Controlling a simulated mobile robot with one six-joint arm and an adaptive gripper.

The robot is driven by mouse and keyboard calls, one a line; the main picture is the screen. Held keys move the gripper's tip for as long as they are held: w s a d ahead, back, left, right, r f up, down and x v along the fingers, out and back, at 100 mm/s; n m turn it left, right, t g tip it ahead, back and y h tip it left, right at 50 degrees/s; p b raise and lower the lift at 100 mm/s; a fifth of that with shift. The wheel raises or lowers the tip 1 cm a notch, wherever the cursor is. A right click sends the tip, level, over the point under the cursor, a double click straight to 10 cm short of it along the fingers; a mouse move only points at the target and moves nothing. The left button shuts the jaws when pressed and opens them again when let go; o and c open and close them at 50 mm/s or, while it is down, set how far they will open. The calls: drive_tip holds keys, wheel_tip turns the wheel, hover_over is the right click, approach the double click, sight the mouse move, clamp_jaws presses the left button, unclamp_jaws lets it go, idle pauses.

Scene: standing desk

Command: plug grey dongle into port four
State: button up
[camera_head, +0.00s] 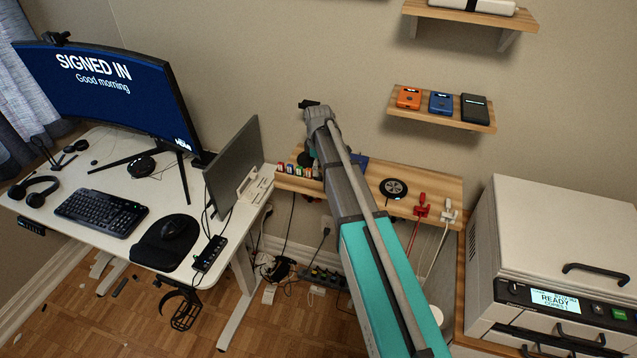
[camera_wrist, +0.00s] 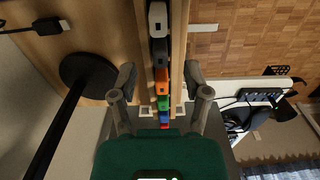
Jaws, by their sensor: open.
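The grey dongle (camera_wrist: 158,20) stands in a wooden rack, at the top end of a row of coloured dongles in the wrist view. My gripper (camera_wrist: 160,76) is open. Its fingers straddle the row near the orange dongle (camera_wrist: 162,72), with the grey one beyond the fingertips. Nothing is held. In the head view my arm hides the grey dongle and most of my gripper. A black hub (camera_head: 209,253) lies on the white desk's right front edge; it also shows in the wrist view (camera_wrist: 262,96). Its port numbers are too small to read.
A black dongle (camera_wrist: 160,50) stands beside the grey one. A round black base with a pole (camera_wrist: 88,75) is left of the rack. A monitor (camera_head: 233,165) rises behind the hub. A mouse (camera_head: 174,226) and keyboard (camera_head: 102,212) are on the white desk.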

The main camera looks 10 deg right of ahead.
drive_tip(key=shift+f+b, duration=0.7)
drive_tip(key=shift+f, duration=0.3)
clamp_jaws()
